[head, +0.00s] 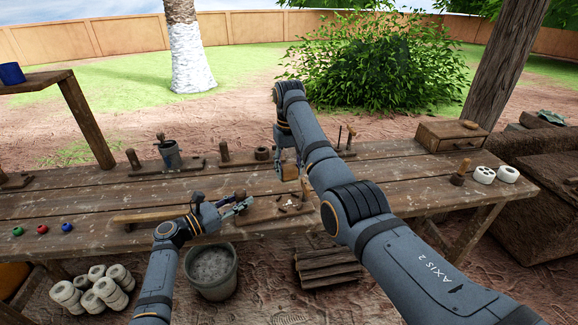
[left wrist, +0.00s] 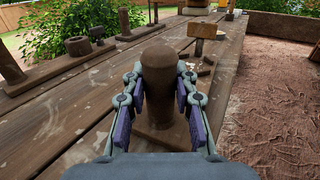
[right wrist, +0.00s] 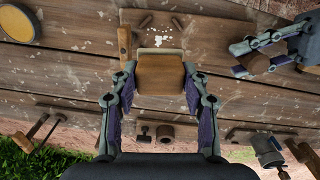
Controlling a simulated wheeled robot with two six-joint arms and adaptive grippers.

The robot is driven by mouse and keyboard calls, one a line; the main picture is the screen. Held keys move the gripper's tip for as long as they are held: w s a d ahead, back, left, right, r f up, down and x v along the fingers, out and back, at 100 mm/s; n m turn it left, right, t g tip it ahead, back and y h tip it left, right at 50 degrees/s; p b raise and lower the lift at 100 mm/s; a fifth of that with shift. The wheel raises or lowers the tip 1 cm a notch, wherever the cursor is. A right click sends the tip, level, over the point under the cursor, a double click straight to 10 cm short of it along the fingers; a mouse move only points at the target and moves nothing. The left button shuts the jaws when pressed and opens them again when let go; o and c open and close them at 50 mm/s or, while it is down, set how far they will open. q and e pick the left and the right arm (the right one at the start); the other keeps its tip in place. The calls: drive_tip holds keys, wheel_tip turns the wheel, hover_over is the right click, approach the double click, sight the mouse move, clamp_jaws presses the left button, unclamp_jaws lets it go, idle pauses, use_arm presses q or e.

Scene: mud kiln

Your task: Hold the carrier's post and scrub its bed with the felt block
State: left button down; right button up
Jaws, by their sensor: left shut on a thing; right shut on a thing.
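The carrier (head: 262,212) is a low wooden board at the front edge of the table. Its brown post (left wrist: 165,75) stands upright between the fingers of my left gripper (left wrist: 163,95), which is shut on it. My left gripper also shows in the head view (head: 238,204). White and brown crumbs (right wrist: 165,25) lie on the carrier's bed. The felt block (right wrist: 160,75), brown with a pale edge, is in my right gripper (right wrist: 160,92), shut on it. In the head view the block (head: 290,172) is behind the bed; its height above the table is unclear.
A mallet-shaped wooden thing (left wrist: 205,30) stands near the bed's far end. A round yellow-topped tin (right wrist: 18,25) lies beyond it. Other boards with posts (head: 225,158) line the table's back. A bucket (head: 211,272) stands on the ground in front.

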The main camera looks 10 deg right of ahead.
drive_tip(key=shift+s+f+m, duration=0.1)
drive_tip(key=shift+f+m, duration=0.3)
drive_tip(key=shift+f, duration=1)
drive_tip(key=shift+f, duration=3.1)
drive_tip(key=shift+f, duration=0.4)
drive_tip(key=shift+d, duration=0.25)
drive_tip(key=shift+a, duration=0.1)
drive_tip(key=shift+a, duration=0.35)
